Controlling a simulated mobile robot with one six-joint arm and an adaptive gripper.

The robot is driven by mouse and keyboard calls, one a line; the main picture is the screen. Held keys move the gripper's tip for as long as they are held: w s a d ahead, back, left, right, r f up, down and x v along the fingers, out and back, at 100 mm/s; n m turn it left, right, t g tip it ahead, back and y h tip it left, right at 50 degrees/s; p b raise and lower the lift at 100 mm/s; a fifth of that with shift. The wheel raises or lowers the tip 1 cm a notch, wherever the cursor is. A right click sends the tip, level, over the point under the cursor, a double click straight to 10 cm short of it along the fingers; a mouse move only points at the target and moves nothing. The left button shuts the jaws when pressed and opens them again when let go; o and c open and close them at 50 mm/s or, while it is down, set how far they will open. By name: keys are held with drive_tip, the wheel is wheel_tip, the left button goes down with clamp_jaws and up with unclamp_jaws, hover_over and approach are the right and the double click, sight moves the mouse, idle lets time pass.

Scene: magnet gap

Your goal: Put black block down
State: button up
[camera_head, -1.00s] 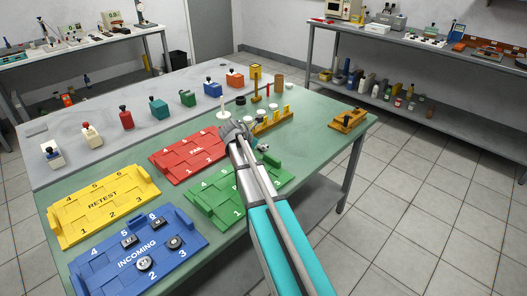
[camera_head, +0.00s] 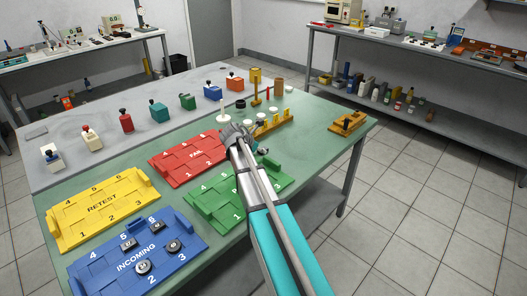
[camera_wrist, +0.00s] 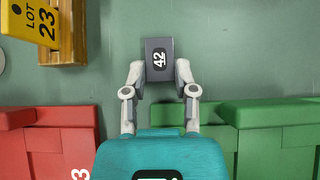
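The black block (camera_wrist: 152,45), dark grey to black with a white 42 on its label, is between the fingertips of my gripper (camera_wrist: 160,72) in the wrist view. Both fingertips appear to touch its sides, so my gripper is shut on it. Green table surface (camera_wrist: 220,50) shows around the block; I cannot tell whether it touches the table. In the head view my gripper (camera_head: 238,132) is over the table, behind the red and green trays, and the block is hidden by my arm.
The red FAIL tray (camera_head: 171,170) and a green tray (camera_head: 210,212) stand near my gripper. The yellow RETEST tray (camera_head: 72,218) is bare. The blue INCOMING tray (camera_head: 100,275) holds several dark pieces. A yellow LOT 23 part (camera_wrist: 30,18) and wooden rack are close by. Bare table lies at right.

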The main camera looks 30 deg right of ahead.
clamp_jaws()
drive_tip(key=shift+r, duration=0.15)
drive_tip(key=shift+r+p, duration=0.95)
drive_tip(key=shift+p, duration=0.15)
drive_tip(key=s+a+r+p, duration=0.5)
drive_tip(key=s+r+p, duration=0.5)
drive_tip(key=s, duration=0.2)
drive_tip(key=shift+s+a+r+p, duration=0.4)
